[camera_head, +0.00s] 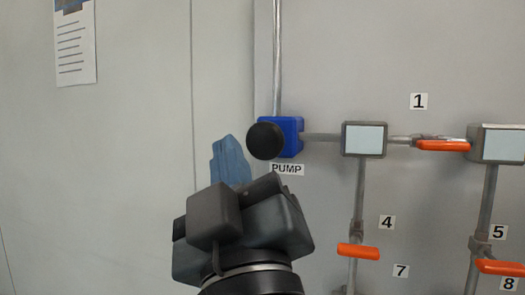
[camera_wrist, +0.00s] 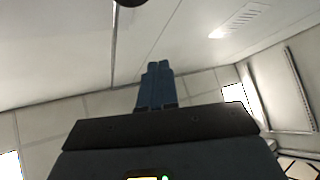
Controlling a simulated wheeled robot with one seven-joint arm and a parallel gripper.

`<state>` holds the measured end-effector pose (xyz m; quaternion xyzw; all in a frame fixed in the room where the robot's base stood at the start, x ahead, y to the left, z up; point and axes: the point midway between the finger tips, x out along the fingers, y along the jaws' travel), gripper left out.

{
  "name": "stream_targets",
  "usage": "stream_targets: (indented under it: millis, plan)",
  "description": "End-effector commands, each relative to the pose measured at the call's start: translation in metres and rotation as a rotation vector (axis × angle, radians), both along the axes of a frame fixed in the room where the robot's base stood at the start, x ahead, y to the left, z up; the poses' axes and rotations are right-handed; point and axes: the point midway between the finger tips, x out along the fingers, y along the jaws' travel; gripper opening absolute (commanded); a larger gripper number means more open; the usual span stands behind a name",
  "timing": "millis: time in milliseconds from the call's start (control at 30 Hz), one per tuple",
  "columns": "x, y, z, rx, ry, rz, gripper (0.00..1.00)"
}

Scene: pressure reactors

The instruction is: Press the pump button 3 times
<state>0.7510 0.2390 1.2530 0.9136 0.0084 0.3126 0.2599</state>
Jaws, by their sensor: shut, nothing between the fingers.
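The pump button (camera_head: 265,141) is a round black knob on the front of a blue box (camera_head: 294,136), above a "PUMP" label (camera_head: 287,170) in the head view. In the wrist view, a dark round shape at the top edge (camera_wrist: 130,2) looks like the same button, mostly cut off. My gripper (camera_head: 229,143) has blue fingers pointing up, just left of the button in the head view. It also shows in the wrist view (camera_wrist: 159,66), with its fingers together and empty. I see a gap between fingers and button in the picture; the depth between them is unclear.
A grey panel carries pipes, a grey box with a pale screen (camera_head: 364,139) and another at right (camera_head: 502,145). Orange valve handles stick out beside label 1 (camera_head: 443,146) and below label 4 (camera_head: 358,251). The wall left of my gripper is clear except for a paper sheet (camera_head: 75,45).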

Motion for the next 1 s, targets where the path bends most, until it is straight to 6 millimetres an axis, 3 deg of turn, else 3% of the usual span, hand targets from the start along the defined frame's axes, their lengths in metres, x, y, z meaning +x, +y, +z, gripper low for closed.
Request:
stream_targets:
  millis: [200,400,1000]
  plan:
    - [-0.008,0.002,-0.002,0.285,0.048,0.189,0.0]
    - [-0.013,0.003,-0.001,0.446,0.075,0.295,0.0]
    - [-0.009,0.001,0.001,0.49,0.083,0.323,0.0]
